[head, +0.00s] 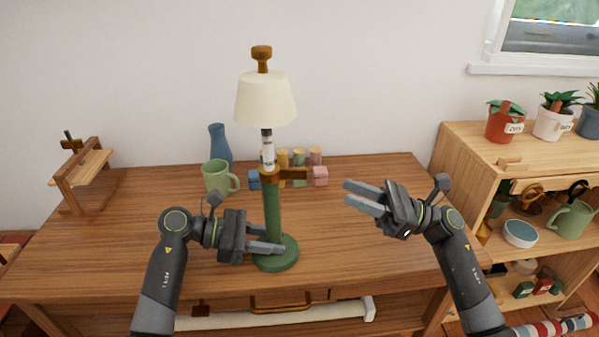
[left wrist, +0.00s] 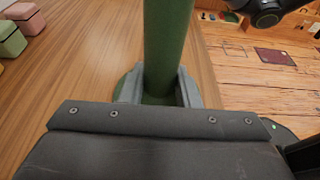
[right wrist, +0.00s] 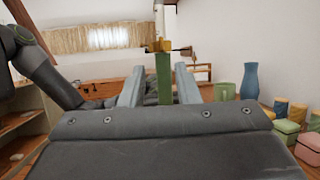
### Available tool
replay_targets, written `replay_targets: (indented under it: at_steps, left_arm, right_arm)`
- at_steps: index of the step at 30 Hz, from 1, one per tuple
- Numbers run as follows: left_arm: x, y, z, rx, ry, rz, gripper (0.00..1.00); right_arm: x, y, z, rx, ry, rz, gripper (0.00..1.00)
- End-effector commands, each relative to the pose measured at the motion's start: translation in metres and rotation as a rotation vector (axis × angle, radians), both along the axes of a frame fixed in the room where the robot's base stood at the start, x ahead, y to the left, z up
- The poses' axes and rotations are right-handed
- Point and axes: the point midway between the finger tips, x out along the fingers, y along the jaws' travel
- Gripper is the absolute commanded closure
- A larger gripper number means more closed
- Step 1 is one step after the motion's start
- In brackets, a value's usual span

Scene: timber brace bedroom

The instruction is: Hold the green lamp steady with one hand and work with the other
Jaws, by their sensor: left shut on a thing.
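The green lamp (head: 271,215) stands upright on the wooden table, with a round green base (head: 276,256), a cream shade (head: 266,98) and a brown knob (head: 262,57) on top. A wooden switch piece (head: 288,174) juts right from the top of the post. My left gripper (head: 272,247) is shut on the lamp's post low down, just above the base. In the left wrist view the post (left wrist: 166,45) stands between the fingers. My right gripper (head: 352,195) is open and empty, to the right of the lamp and apart from it. The lamp also shows in the right wrist view (right wrist: 164,80).
A small wooden stand (head: 82,175) is at the left. A shelf unit (head: 460,150) with plants is at the right. The table's right side (head: 400,180) is clear.

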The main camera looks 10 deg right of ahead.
Motion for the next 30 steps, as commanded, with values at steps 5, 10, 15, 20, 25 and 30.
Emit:
replay_targets:
  at_steps: [5,10,15,20,25,30]
  left_arm:
    - [-0.002,0.004,-0.012,0.021,0.017,0.000,0.93]
    - [-0.002,0.004,-0.012,0.021,0.017,0.000,0.93]
    - [-0.002,0.004,-0.012,0.021,0.017,0.000,0.93]
    - [-0.002,0.004,-0.012,0.021,0.016,0.001,0.93]
    - [-0.002,0.004,-0.012,0.021,0.016,0.001,0.93]
    - [-0.002,0.004,-0.012,0.021,0.016,0.001,0.93]
  right_arm:
    - [0.003,0.022,0.009,0.006,-0.001,0.003,0.71]
    - [0.008,0.054,0.023,0.008,0.000,0.003,0.71]
    - [0.012,0.082,0.035,0.006,0.001,0.002,0.71]
    - [0.016,0.100,0.042,0.005,0.001,0.000,0.71]
    - [0.017,0.106,0.044,0.004,0.004,0.000,0.71]
    - [0.017,0.106,0.044,0.003,0.004,-0.001,0.71]
